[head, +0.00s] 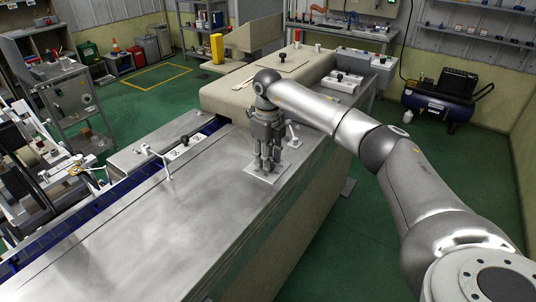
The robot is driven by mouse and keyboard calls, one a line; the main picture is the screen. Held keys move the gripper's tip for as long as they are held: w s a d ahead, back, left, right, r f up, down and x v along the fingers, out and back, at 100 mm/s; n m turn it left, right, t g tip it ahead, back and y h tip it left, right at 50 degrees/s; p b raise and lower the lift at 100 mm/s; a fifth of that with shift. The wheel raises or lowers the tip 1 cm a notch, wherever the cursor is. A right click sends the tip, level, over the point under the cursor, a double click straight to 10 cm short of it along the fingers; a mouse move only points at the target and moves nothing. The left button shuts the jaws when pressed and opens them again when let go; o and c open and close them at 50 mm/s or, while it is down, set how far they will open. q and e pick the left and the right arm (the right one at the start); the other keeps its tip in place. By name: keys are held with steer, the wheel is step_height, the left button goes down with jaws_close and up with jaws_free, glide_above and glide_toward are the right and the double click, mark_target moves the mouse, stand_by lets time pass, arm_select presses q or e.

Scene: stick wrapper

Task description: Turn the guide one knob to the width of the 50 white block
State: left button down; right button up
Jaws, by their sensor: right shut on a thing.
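My right gripper (267,168) points down at the near right part of the machine's steel top (150,220). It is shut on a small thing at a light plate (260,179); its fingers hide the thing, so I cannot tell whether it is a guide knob. Two white blocks with dark markings, one (178,153) nearer and one (196,139) farther, lie left of the gripper by the blue conveyor strip. Their numbers are too small to read surely. A black knob (184,140) shows beside them. My left gripper is not in view.
A bent metal lever (155,155) rises left of the blocks, and another (293,134) stands just right of my right gripper. A beige machine cover (235,98) lies behind. The near steel top is clear.

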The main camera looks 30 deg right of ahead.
steer(key=m+p, duration=0.1)
steer(key=m, duration=0.2)
steer(key=shift+r+m, duration=0.1)
steer(key=shift+m, duration=0.3)
steer(key=m+p, duration=0.1)
steer(key=m, duration=0.2)
steer(key=shift+m, duration=0.3)
steer(key=m, duration=0.3)
steer(key=shift+m+p, duration=0.4)
steer(key=m+p, duration=0.1)
steer(key=m, duration=0.2)
steer(key=shift+m, duration=0.3)
steer(key=m+p, duration=0.1)
steer(key=m, duration=0.4)
steer(key=shift+r+p, duration=0.1)
steer(key=shift+p, duration=0.3)
steer(key=shift+m+p, duration=0.65)
steer(key=shift+m, duration=1.45)
steer(key=o, duration=1)
